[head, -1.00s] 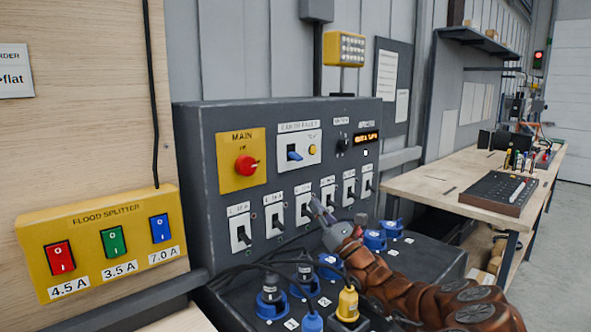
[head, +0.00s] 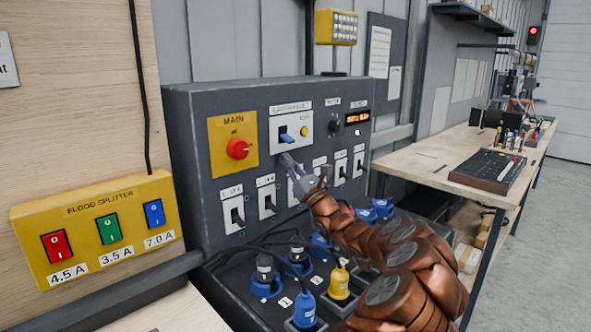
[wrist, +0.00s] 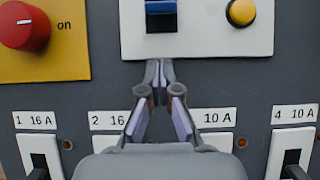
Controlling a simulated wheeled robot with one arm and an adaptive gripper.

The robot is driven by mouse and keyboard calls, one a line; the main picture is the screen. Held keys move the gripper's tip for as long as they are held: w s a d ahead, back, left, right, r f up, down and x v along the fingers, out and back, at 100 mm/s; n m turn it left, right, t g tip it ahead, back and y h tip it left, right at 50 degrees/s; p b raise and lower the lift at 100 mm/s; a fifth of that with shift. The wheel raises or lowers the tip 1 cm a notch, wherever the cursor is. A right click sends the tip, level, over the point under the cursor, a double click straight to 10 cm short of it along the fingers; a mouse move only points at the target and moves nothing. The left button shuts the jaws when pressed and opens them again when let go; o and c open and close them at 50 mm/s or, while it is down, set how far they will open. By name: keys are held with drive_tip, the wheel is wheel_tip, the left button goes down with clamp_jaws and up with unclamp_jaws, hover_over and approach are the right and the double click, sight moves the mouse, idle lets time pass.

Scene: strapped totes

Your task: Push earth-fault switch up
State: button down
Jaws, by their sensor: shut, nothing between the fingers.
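The earth-fault switch is a blue rocker (head: 287,138) on a white plate (head: 291,131) of the dark grey panel. In the wrist view the blue switch (wrist: 161,20) is at the top, cut by the frame edge, with a black part below its blue face. My gripper (head: 286,158) is shut and empty, just below the plate. In the wrist view its fingertips (wrist: 159,66) meet below the switch, close to the plate's lower edge. I cannot tell whether they touch the panel.
A red main knob (head: 238,149) on a yellow plate is left of the switch. A yellow button (wrist: 241,12) is to its right. A row of breakers (head: 267,203) lies below. Plugs and cables (head: 297,262) crowd the lower shelf. A yellow flood splitter (head: 97,230) stands at left.

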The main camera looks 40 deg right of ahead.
sight(281, 139)
drive_tip(key=shift+s+d+r+p, duration=0.1)
drive_tip(key=shift+s+r+p, duration=0.25)
drive_tip(key=shift+r, duration=0.55)
drive_tip(key=shift+s+d+r+p, duration=0.1)
drive_tip(key=shift+s+r, duration=0.35)
drive_tip(key=shift+r, duration=0.4)
drive_tip(key=shift+w+r+p, duration=0.1)
drive_tip(key=shift+w+p, duration=0.05)
drive_tip(key=shift+p, duration=0.2)
